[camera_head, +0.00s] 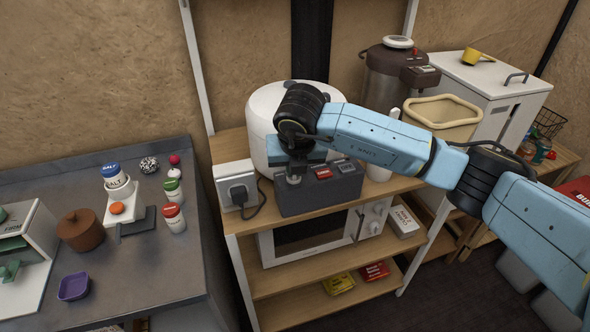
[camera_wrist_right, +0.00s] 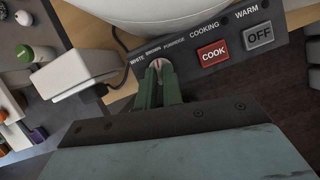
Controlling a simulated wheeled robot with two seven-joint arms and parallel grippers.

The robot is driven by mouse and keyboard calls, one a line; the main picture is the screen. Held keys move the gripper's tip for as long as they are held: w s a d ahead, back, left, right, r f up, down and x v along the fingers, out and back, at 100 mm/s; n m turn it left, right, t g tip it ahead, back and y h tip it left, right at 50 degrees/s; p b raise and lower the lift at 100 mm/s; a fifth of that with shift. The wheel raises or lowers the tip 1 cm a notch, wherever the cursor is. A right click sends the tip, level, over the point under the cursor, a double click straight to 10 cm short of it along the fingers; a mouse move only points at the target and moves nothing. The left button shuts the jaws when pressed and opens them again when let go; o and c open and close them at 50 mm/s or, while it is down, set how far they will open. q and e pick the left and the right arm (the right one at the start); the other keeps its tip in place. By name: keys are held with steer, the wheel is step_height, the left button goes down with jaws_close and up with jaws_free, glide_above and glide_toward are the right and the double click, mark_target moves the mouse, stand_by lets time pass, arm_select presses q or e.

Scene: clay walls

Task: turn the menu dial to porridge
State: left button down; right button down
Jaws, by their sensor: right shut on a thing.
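The menu dial (camera_wrist_right: 158,64) is a small round knob with a pale face at the left end of the dark control panel (camera_head: 322,192). The labels WHITE, BROWN and PORRIDGE are printed in an arc above it in the right wrist view. My right gripper (camera_wrist_right: 160,88) is shut on the dial, with one green finger on each side of it. In the head view my right gripper (camera_head: 294,176) comes down over the panel's left end, and hides the dial. I cannot tell exactly which label the dial points at. My left gripper is not in view.
The panel fronts a white rice cooker (camera_head: 263,124) and carries a red COOK button (camera_wrist_right: 212,53) and a grey OFF button (camera_wrist_right: 258,36). A wall socket box with plug (camera_head: 238,187) stands close at the left. A microwave (camera_head: 310,232) sits on the shelf below.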

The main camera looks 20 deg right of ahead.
steer(key=m+h+b, duration=0.1)
steer(key=m, duration=0.1)
steer(key=shift+a+m, duration=0.15)
steer(key=shift+m, duration=0.15)
steer(key=shift+w+a+m+g+h+b, duration=0.1)
steer(key=shift+m+g+h+b, duration=0.3)
steer(key=shift+m, duration=0.7)
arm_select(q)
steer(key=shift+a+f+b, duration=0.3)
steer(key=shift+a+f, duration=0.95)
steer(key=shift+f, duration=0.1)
arm_select(e)
steer(key=shift+m+h, duration=0.4)
steer(key=shift+m, duration=0.6)
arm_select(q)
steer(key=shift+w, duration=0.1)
arm_select(e)
steer(key=c, duration=1.5)
jaws_free()
steer(key=shift+c, duration=0.2)
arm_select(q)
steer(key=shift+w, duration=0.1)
arm_select(e)
steer(key=shift+r, duration=0.15)
